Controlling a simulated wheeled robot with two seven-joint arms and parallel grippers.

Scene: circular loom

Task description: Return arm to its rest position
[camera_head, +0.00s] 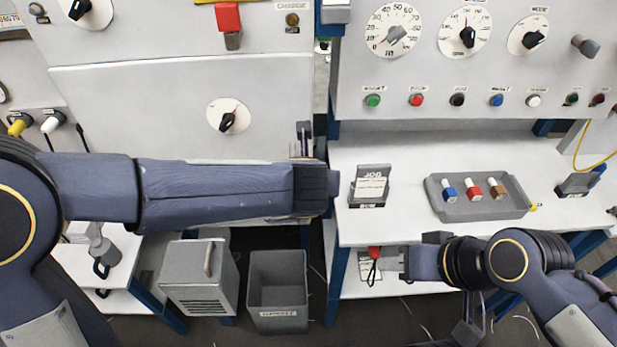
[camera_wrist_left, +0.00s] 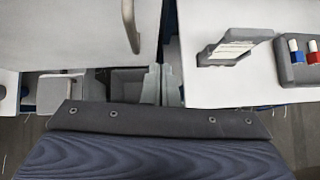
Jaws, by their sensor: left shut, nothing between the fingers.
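My left arm reaches in from the left across the head view, in front of the grey cabinet. My right gripper (camera_head: 392,262) points left, below the front edge of the right-hand bench, close to a red piece with a black loop (camera_head: 374,254). I cannot tell whether it touches that piece or how far its fingers are apart.
A white bench (camera_head: 420,226) carries a card holder (camera_head: 369,187) and a grey tray (camera_head: 480,212) with blue, red and brown-topped pieces. Above is a panel of dials and buttons (camera_head: 465,60). A grey bin (camera_head: 278,290) and a handled box (camera_head: 200,280) stand below the left arm.

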